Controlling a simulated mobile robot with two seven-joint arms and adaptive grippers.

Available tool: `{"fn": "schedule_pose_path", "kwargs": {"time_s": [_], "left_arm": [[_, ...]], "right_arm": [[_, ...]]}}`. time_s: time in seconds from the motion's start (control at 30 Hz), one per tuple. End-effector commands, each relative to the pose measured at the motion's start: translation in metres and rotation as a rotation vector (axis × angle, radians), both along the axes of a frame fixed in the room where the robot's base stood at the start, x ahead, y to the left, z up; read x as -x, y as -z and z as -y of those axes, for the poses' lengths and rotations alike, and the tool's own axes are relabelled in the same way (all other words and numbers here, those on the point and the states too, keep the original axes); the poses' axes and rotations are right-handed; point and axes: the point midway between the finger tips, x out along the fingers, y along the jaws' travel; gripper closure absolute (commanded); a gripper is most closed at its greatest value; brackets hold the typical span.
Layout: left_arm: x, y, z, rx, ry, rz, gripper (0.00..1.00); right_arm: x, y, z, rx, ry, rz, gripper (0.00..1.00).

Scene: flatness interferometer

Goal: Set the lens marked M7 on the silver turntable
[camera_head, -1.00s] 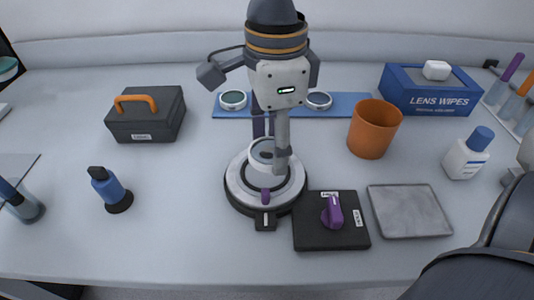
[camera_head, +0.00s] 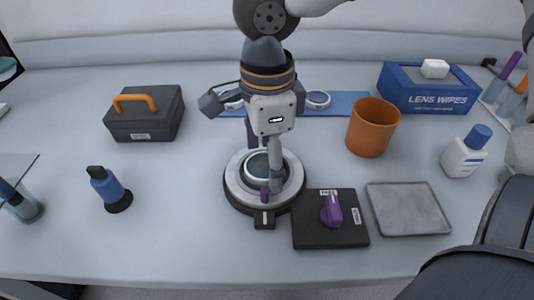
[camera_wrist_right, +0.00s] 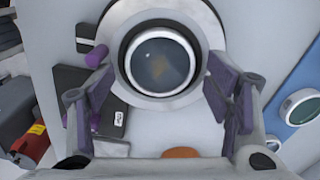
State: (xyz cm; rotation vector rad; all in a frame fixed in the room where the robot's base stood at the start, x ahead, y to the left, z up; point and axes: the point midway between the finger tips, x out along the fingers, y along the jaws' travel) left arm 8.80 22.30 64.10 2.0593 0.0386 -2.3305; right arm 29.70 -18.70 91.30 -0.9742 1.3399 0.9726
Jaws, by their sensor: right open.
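A round lens (camera_head: 262,164) with a white rim lies on the silver turntable (camera_head: 236,185), roughly at its middle. In the right wrist view the lens (camera_wrist_right: 160,62) sits inside the turntable's ring (camera_wrist_right: 197,18); no M7 marking can be read. My right gripper (camera_head: 264,158) is low over the turntable, with its fingers open on either side of the lens. In the wrist view a gap shows between the fingers and the rim. Two other lenses rest on the blue mat (camera_head: 350,102); one is the right lens (camera_head: 318,98), the other is partly hidden by my gripper. My left gripper is not in view.
A black block with a purple knob (camera_head: 331,211) and a grey tray (camera_head: 408,209) stand right of the turntable. An orange cup (camera_head: 372,128), a blue wipes box (camera_head: 428,91) and a white bottle (camera_head: 466,153) are farther right. A dark case (camera_head: 145,115) and blue bottle (camera_head: 108,187) are left.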

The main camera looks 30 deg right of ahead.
Motion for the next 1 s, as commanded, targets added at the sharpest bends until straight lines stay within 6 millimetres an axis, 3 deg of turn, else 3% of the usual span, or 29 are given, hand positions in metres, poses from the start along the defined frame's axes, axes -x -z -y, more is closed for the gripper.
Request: {"fn": "schedule_pose_path", "kwargs": {"time_s": [0.17, 0.4, 0.6, 1.0], "left_arm": [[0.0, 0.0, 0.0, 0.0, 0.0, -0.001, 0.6], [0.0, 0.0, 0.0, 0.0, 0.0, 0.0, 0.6], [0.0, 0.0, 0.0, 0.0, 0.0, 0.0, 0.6], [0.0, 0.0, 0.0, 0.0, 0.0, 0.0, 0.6]], "right_arm": [[-0.001, -0.011, 0.0, -0.001, 0.0, 0.003, 0.28], [-0.001, -0.076, 0.0, -0.003, 0.001, 0.005, 0.28], [0.0, -0.115, 0.0, 0.0, 0.001, 0.002, 0.28], [0.0, -0.124, 0.0, 0.0, -0.001, -0.001, 0.28]]}}
